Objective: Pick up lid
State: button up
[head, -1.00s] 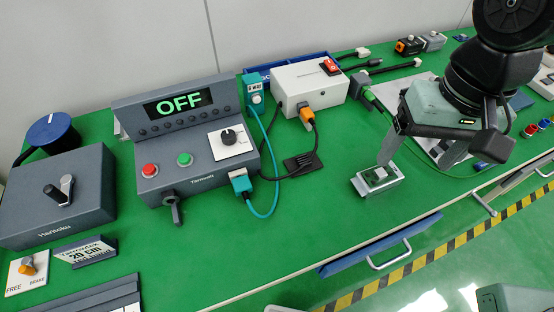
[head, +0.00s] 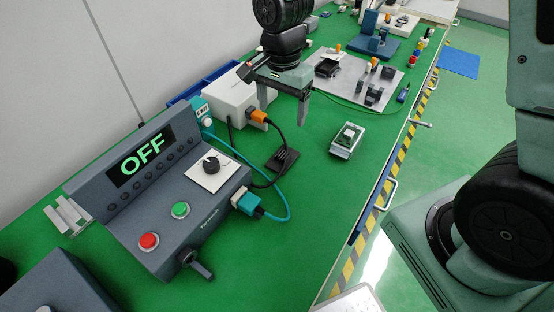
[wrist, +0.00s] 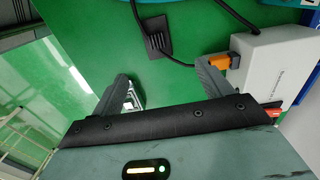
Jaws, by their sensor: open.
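A small silver case (head: 348,140) sits on the green bench, with a dark green part and a pale block on top. I cannot tell for sure which piece is the lid. My gripper (head: 283,116) is open and empty, fingers pointing down, left of the case and apart from it, above the bench near the white box. In the wrist view my gripper (wrist: 166,84) is open over bare green bench. Part of a silver object (wrist: 129,97), likely the case, shows by the left finger, which partly hides it.
The white box (head: 238,98) with an orange plug and black cable stands close to my gripper. The control panel reading OFF (head: 160,190) stands front left. A grey plate (head: 335,90) with several parts lies behind. The bench's striped front edge (head: 395,160) is right of the case.

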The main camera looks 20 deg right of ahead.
send_over(283, 155)
jog(key=f, duration=0.8)
jog(key=shift+w+a+f, duration=0.15)
jog(key=shift+w+f, duration=0.15)
jog(key=shift+w, duration=0.05)
jog(key=shift+s+f+p, duration=0.15)
jog(key=shift+f+p, duration=0.1)
jog(key=shift+f, duration=1.15)
jog(key=shift+s+f+p, duration=0.15)
jog(key=shift+f+p, duration=0.05)
jog(key=shift+f, duration=1.15)
jog(key=c, duration=1.1)
